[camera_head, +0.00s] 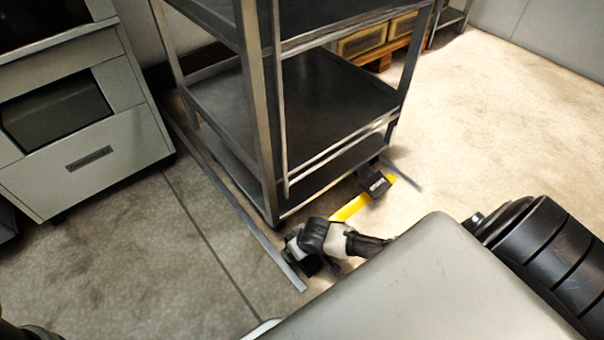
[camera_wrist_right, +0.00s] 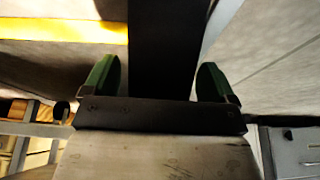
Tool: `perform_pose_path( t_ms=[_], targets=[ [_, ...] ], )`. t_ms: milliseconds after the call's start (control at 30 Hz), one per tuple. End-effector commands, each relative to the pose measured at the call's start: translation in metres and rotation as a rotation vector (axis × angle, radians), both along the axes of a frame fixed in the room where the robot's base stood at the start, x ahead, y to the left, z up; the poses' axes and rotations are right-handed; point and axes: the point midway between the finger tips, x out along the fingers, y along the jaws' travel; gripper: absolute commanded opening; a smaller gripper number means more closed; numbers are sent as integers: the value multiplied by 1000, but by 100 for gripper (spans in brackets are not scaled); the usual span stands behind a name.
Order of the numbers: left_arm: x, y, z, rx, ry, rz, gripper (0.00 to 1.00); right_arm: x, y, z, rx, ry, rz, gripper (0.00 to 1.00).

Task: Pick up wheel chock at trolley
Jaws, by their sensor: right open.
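The wheel chock is a yellow bar (camera_head: 350,208) with a black block (camera_head: 377,185) at its far end, lying on the floor at the trolley's front edge. Its near end is mostly hidden by my right gripper (camera_head: 304,262). In the right wrist view, the green fingertips (camera_wrist_right: 157,82) are apart, on either side of a black block (camera_wrist_right: 165,45), with the yellow bar (camera_wrist_right: 65,31) to the left. I cannot tell whether the fingers touch the block. The dark metal trolley (camera_head: 300,110) stands just behind the chock. My left gripper is not in view.
A grey cabinet (camera_head: 95,150) stands left of the trolley. The floor to the right is clear.

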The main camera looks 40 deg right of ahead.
Motion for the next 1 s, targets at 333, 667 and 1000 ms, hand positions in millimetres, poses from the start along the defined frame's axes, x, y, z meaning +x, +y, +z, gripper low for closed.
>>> perform_pose_path(
  t_ms=[333, 667, 1000],
  targets=[
    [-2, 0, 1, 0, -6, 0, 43, 1, 0, -1, 1, 0, 0, 78],
    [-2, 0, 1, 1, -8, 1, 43, 1, 0, -1, 1, 0, 0, 28],
    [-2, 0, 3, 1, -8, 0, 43, 1, 1, 1, 1, -2, 0, 18]
  ],
)
